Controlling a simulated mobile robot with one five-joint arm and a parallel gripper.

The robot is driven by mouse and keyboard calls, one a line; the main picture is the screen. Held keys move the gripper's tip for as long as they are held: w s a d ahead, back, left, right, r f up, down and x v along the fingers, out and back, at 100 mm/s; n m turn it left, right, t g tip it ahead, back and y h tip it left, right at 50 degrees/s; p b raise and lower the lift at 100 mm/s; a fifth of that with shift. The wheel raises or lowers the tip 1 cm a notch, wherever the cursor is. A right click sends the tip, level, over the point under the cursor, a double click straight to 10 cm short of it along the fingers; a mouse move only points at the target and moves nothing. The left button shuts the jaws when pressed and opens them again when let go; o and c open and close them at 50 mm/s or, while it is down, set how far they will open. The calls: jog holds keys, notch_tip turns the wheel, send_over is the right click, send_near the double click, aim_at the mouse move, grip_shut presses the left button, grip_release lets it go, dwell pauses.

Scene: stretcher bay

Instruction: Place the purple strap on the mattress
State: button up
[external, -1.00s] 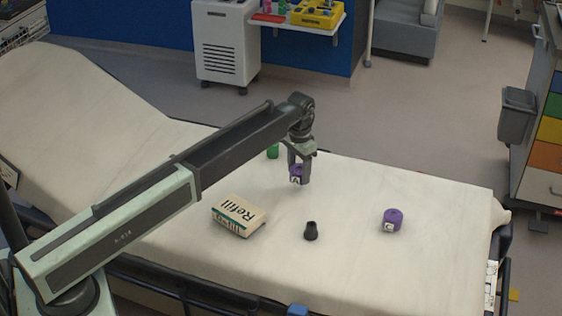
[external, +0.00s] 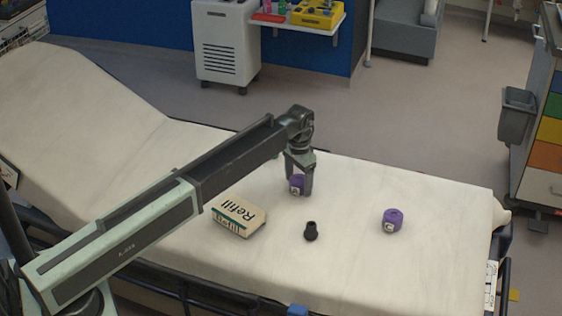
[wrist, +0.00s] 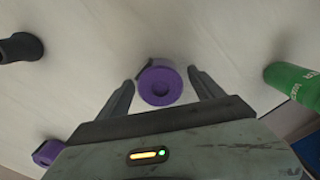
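A Refill box (external: 238,217) and a small black cone-like piece (external: 311,232) stand on the mattress nearby. A green roll (wrist: 292,85) is to the right in the wrist view, mostly hidden behind my arm outside. The mattress's right part has free room.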

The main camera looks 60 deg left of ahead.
aim_at(298, 180)
notch_tip(298, 180, up, 12)
jog(key=p, duration=1.2)
jog(key=shift+r, duration=0.25)
jog(key=shift+d, duration=0.15)
jog(key=s+d+m, duration=0.1)
jog(key=s+d, duration=1)
jog(key=d, duration=0.5)
jog(key=s+d+m, duration=0.1)
jog(key=s+d, duration=1.1)
jog(key=d, duration=0.4)
jog(key=shift+d, duration=0.35)
